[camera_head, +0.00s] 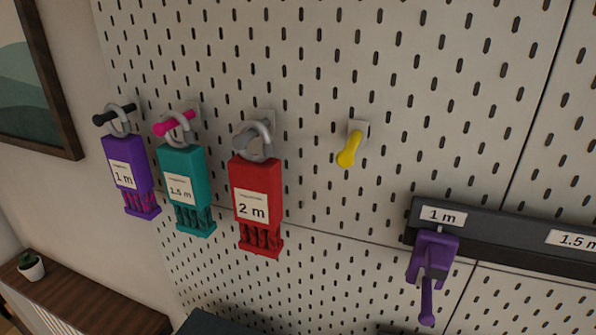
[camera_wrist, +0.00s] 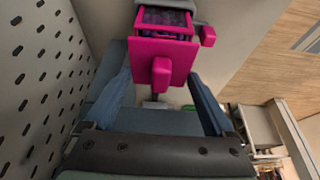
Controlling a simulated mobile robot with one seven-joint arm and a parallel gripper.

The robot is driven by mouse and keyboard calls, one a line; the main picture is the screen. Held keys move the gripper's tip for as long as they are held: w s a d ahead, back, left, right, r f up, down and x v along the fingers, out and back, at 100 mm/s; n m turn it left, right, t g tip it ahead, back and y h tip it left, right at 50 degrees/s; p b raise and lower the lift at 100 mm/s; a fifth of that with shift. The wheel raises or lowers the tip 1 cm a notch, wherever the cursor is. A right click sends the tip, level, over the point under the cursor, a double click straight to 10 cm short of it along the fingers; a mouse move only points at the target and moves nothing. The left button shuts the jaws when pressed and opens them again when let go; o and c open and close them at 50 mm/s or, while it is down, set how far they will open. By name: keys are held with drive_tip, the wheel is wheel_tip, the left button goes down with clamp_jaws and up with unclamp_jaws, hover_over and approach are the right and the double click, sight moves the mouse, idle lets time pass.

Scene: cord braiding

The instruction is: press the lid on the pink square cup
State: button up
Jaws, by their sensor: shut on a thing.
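In the wrist view, a pink square piece (camera_wrist: 143,53) with a blocky knob on its face sits between the tips of the two blue-grey fingers of my gripper (camera_wrist: 160,75). My gripper is shut on this pink piece, its fingers at either side. Just beyond it is a pink square frame (camera_wrist: 165,34) with a dark purple inside, and a small pink block (camera_wrist: 208,36) stands out to its right. I cannot tell which pink part is lid and which is cup, or whether they touch. My gripper and the pink parts are not in the head view.
In the head view, purple (camera_head: 121,162), teal (camera_head: 182,182) and red (camera_head: 256,195) tagged cord packs hang on a pegboard (camera_head: 330,60). A yellow peg (camera_head: 349,150) is bare. A purple holder (camera_head: 433,260) hangs below a dark label rail (camera_head: 500,236). A cabinet (camera_head: 85,295) stands lower left.

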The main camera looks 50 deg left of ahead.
drive_tip(key=c, duration=0.5)
drive_tip(key=shift+f+b, duration=0.75)
drive_tip(key=shift+f, duration=0.2)
drive_tip(key=shift+c, duration=0.2)
drive_tip(key=o, duration=1.2)
drive_tip(key=shift+r, duration=0.1)
drive_tip(key=shift+p+v, duration=2.5)
drive_tip(key=shift+v, duration=0.55)
